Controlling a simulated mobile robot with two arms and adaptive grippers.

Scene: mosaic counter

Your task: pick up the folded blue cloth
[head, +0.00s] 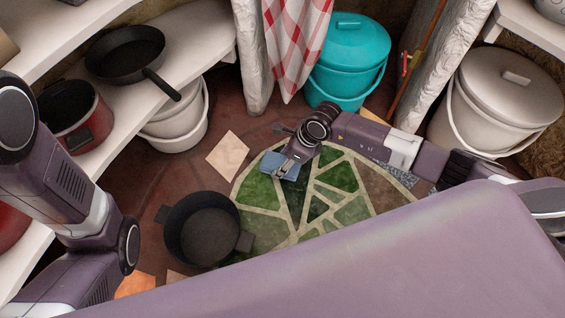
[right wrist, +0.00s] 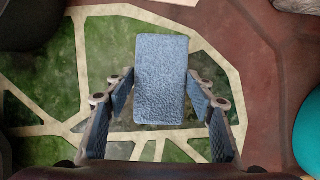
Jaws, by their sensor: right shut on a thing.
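The folded blue cloth (head: 274,164) is a small rectangle at the far left part of the green mosaic counter (head: 262,192). In the right wrist view the cloth (right wrist: 161,80) shows its textured face, with its near end between the two fingers. My right gripper (head: 287,163) is shut on the cloth. In the right wrist view the gripper's (right wrist: 161,100) fingers stand on either side of it. I cannot tell whether the cloth touches the counter. My left arm comes in at the left edge, and its gripper is not in view.
A dark two-handled pot (head: 209,231) stands beside the mosaic's left edge. A black frying pan (head: 124,56) and a red pot (head: 76,113) stand on the white shelf at left. A teal lidded bucket (head: 345,65) and a white lidded bucket (head: 500,95) stand behind. A checked curtain (head: 297,40) hangs there.

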